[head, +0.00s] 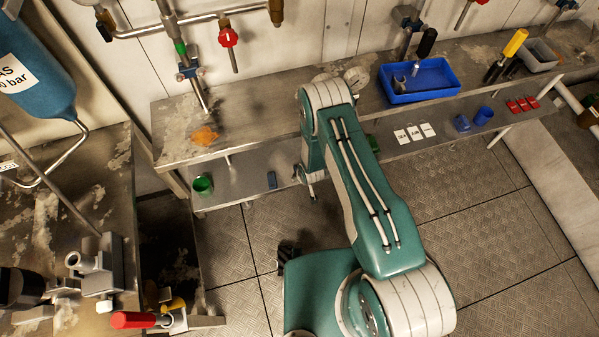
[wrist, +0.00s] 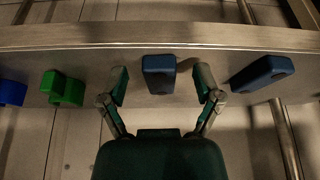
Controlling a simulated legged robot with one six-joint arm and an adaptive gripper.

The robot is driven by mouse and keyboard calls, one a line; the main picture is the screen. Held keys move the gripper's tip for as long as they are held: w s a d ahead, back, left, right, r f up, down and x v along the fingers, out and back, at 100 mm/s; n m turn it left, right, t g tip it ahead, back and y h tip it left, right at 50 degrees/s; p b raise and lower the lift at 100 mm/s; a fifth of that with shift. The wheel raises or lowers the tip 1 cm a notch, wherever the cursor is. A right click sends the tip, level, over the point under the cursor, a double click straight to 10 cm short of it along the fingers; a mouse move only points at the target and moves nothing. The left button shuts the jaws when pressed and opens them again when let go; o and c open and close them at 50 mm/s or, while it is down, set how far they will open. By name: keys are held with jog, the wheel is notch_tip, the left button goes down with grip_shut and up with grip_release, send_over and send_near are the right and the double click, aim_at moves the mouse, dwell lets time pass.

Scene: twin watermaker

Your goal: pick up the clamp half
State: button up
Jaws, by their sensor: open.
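In the wrist view, a dark blue block-like piece (wrist: 158,75) lies on the lower shelf between the fingertips of my gripper (wrist: 160,86). The fingers are spread with a gap on each side of it, and nothing is held. From its shape I cannot be sure that it is the clamp half. A green notched piece (wrist: 62,88) lies to the left, and another blue piece with a hole or recess (wrist: 262,73) lies to the right. In the head view my gripper (head: 312,196) is small beside the shelf, partly hidden by my arm. A small blue piece (head: 272,180) shows left of it.
The metal bench (head: 250,122) overhangs the lower shelf, and its edge (wrist: 160,37) crosses the wrist view. A green cup-like part (head: 203,184) stands at the shelf's left end. White cards (head: 415,132) and blue parts lie to the right. A blue tray (head: 420,81) stands on top.

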jog(key=c, duration=1)
jog(key=shift+c, duration=0.2)
jog(key=shift+r, duration=0.15)
